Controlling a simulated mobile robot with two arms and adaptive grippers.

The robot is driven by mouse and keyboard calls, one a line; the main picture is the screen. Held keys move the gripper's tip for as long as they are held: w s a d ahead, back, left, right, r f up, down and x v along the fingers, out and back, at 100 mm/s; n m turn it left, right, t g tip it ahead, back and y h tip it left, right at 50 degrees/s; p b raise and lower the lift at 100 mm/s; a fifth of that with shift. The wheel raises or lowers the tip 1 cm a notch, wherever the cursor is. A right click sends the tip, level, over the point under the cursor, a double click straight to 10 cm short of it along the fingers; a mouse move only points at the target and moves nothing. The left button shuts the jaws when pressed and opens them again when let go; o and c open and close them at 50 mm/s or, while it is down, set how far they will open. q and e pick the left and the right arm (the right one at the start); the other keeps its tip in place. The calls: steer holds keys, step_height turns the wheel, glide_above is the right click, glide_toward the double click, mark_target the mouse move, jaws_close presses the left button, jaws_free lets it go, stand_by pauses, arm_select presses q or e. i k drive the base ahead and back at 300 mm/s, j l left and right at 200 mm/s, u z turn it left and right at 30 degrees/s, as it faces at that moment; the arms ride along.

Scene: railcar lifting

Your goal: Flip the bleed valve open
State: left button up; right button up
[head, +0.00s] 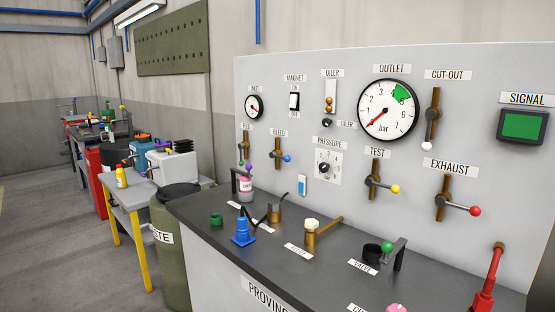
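The bleed valve (278,153) is on the upright grey panel, under the label BLEED (278,133). It has a vertical brass pipe and a short lever that sticks out to the right, across the pipe, ending in a blue knob (287,159). Nothing covers the lever. Neither of my grippers shows in the head view.
Similar valves sit nearby: one at left with a purple knob (250,168), the test valve with a yellow knob (395,189), and the exhaust valve with a red knob (475,211). The dark bench top (330,262) below holds a blue cone-shaped part (243,233) and brass fittings (311,234).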

mark_target(272, 154)
steer(key=i+j, duration=0.3)
steer(key=i+j+z, duration=0.1)
steer(key=i+j, duration=0.2)
steer(key=i+j+z, duration=0.1)
steer(key=i+j, duration=0.15)
steer(key=j, duration=0.25)
steer(key=i+j, duration=0.25)
steer(key=j, duration=0.15)
steer(key=i+j+z, duration=0.1)
steer(key=i+j, duration=0.4)
steer(key=j, duration=0.35)
steer(key=i+l+z, duration=0.05)
